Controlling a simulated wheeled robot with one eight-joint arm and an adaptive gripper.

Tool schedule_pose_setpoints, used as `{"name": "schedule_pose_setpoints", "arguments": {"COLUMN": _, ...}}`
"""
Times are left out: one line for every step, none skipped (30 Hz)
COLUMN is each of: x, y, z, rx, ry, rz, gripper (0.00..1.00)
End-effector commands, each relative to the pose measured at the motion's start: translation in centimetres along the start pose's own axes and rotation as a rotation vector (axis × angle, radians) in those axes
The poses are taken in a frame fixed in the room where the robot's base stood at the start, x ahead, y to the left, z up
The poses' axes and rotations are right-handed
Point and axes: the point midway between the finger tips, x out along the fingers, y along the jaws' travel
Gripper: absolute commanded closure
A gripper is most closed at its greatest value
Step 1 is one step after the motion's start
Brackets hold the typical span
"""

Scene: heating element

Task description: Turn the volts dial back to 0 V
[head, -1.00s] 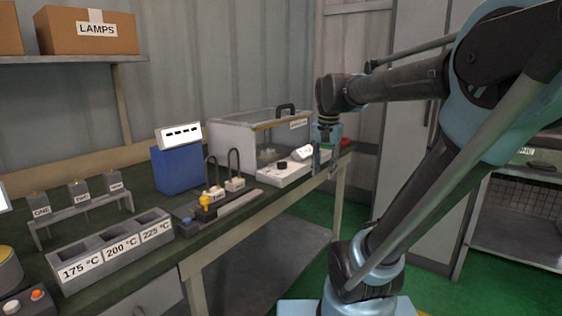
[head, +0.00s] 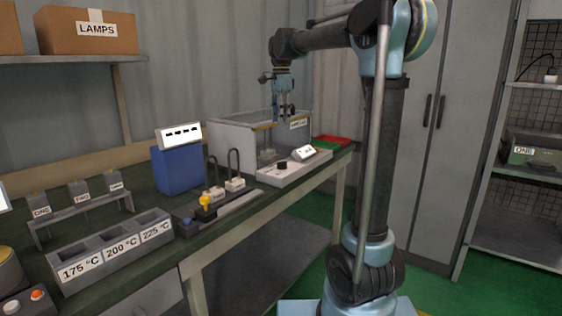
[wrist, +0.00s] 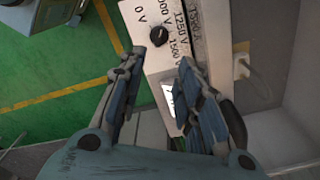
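The volts dial is a black round knob (head: 283,165) on top of a long white box (head: 268,176) on the bench. In the wrist view the knob (wrist: 159,35) sits on the pale panel, with printed marks around it including "0 V", "1250 V" and "1500 V". I cannot tell which mark it points to. My gripper (head: 286,113) hangs down above and behind the box, in front of the clear case. In the wrist view the gripper (wrist: 162,58) is open and empty, its fingertips apart, with the knob just beyond the gap. Nothing touches the knob.
The clear-walled case (head: 235,137) stands behind the box. A small tilted display (head: 304,153) sits on the box's right end. Red and green items (head: 331,142) lie to its right. A blue unit (head: 178,170) and yellow-knobbed fixture (head: 205,201) stand left. Air above the box is clear.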

Motion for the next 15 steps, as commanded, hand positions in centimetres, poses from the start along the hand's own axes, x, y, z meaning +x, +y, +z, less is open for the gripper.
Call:
{"name": "schedule_pose_setpoints", "arguments": {"x": 0.2, "y": -0.1, "z": 0.0, "rx": 0.002, "ry": 0.0, "rz": 0.001, "gripper": 0.68}}
{"name": "schedule_pose_setpoints", "arguments": {"x": 0.3, "y": -0.1, "z": 0.1, "rx": 0.003, "ry": 0.0, "rz": 0.001, "gripper": 0.68}}
{"name": "schedule_pose_setpoints", "arguments": {"x": 0.7, "y": -0.1, "z": 0.0, "rx": 0.003, "ry": 0.0, "rz": 0.001, "gripper": 0.68}}
{"name": "schedule_pose_setpoints", "arguments": {"x": 1.0, "y": -0.1, "z": 0.0, "rx": 0.003, "ry": 0.0, "rz": 0.001, "gripper": 0.68}}
{"name": "schedule_pose_setpoints", "arguments": {"x": 1.3, "y": -0.1, "z": 0.0, "rx": 0.003, "ry": 0.0, "rz": 0.001, "gripper": 0.68}}
{"name": "schedule_pose_setpoints", "arguments": {"x": 1.9, "y": -0.1, "z": 0.0, "rx": 0.003, "ry": 0.0, "rz": 0.001, "gripper": 0.68}}
{"name": "schedule_pose_setpoints", "arguments": {"x": 2.3, "y": -0.1, "z": 0.0, "rx": 0.003, "ry": 0.0, "rz": 0.0, "gripper": 0.68}}
{"name": "schedule_pose_setpoints", "arguments": {"x": 2.8, "y": 0.0, "z": 0.0, "rx": 0.003, "ry": 0.0, "rz": 0.0, "gripper": 0.68}}
{"name": "schedule_pose_setpoints", "arguments": {"x": 3.5, "y": -0.1, "z": 0.0, "rx": 0.002, "ry": 0.0, "rz": 0.0, "gripper": 0.68}}
{"name": "schedule_pose_setpoints", "arguments": {"x": 4.1, "y": -0.1, "z": 0.0, "rx": 0.002, "ry": 0.0, "rz": 0.0, "gripper": 0.68}}
{"name": "schedule_pose_setpoints", "arguments": {"x": 4.6, "y": -0.1, "z": 0.0, "rx": 0.002, "ry": 0.0, "rz": 0.0, "gripper": 0.68}}
{"name": "schedule_pose_setpoints", "arguments": {"x": 5.3, "y": 0.0, "z": 0.0, "rx": 0.002, "ry": 0.0, "rz": 0.0, "gripper": 0.68}}
{"name": "schedule_pose_setpoints", "arguments": {"x": 5.8, "y": 0.0, "z": 0.0, "rx": 0.002, "ry": 0.0, "rz": 0.0, "gripper": 0.68}}
{"name": "schedule_pose_setpoints", "arguments": {"x": 6.4, "y": 0.0, "z": 0.0, "rx": 0.002, "ry": 0.0, "rz": 0.0, "gripper": 0.68}}
{"name": "schedule_pose_setpoints", "arguments": {"x": 7.1, "y": 0.0, "z": 0.0, "rx": 0.002, "ry": 0.0, "rz": 0.0, "gripper": 0.68}}
